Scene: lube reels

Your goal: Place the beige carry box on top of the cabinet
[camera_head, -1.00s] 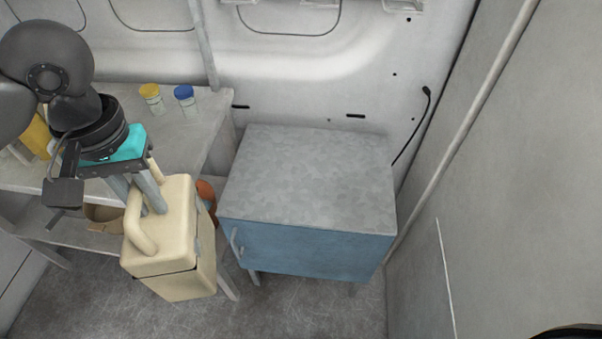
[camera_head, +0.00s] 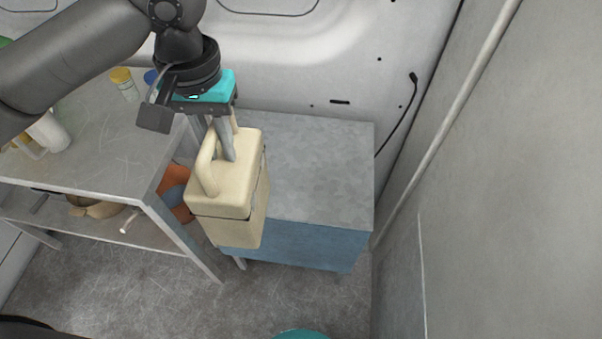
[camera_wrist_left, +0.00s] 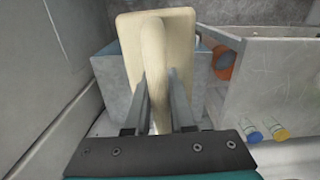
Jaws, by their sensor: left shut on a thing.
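The beige carry box (camera_head: 237,190) hangs upright from its handle in my left gripper (camera_head: 224,150). It is in front of the left part of the blue cabinet (camera_head: 318,170), whose grey top is bare where I see it. The box hides the cabinet's left front. In the left wrist view the gripper fingers (camera_wrist_left: 160,105) are on both sides of the beige handle (camera_wrist_left: 155,60), and the cabinet (camera_wrist_left: 112,75) shows behind the box. I cannot tell whether the box touches the cabinet. My right gripper is not in view.
A grey workbench (camera_head: 110,160) stands left of the cabinet, with a yellow-capped jar (camera_head: 124,84) and a white mug (camera_head: 48,132) on it. An orange round thing (camera_head: 175,190) is between bench and cabinet. A wall with a pipe (camera_head: 455,105) bounds the right.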

